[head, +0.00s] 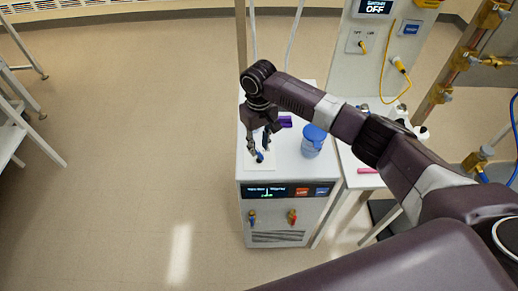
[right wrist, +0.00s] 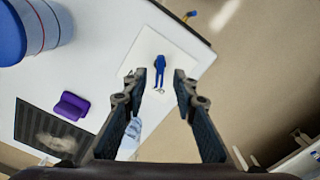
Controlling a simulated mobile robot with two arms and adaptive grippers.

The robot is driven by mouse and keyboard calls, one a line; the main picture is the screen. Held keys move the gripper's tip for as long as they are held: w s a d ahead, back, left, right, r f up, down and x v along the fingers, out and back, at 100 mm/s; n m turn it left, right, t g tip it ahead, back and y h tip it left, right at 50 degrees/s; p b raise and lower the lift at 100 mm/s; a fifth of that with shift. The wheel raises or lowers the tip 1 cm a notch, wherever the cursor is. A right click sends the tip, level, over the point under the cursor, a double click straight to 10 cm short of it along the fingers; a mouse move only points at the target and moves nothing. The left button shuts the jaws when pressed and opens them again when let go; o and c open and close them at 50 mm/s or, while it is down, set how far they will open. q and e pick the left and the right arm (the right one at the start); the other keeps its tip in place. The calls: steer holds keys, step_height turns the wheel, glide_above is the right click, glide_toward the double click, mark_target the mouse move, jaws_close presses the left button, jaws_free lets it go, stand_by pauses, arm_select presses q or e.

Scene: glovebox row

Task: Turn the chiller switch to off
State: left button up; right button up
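The chiller (head: 290,212) is a white box with a dark display strip on its front. On its top lies a white switch plate (right wrist: 146,52) with a blue switch lever (right wrist: 159,68); in the head view the lever (head: 260,157) is partly by the fingertips. My right gripper (head: 261,149) is over the plate, pointing down. In the right wrist view its two fingers (right wrist: 159,82) are apart with nothing between them, and the lever shows just beyond the gap. I cannot tell whether they touch it. My left gripper is not in view.
A blue-lidded container (head: 312,142) and a purple item (head: 285,121) stand on the chiller top near my right arm. A panel with an OFF display (head: 374,7) stands behind right.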

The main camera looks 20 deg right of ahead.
mark_target(259, 153)
step_height(259, 153, up, 10)
steer(key=shift+f, duration=0.25)
stand_by(0.6)
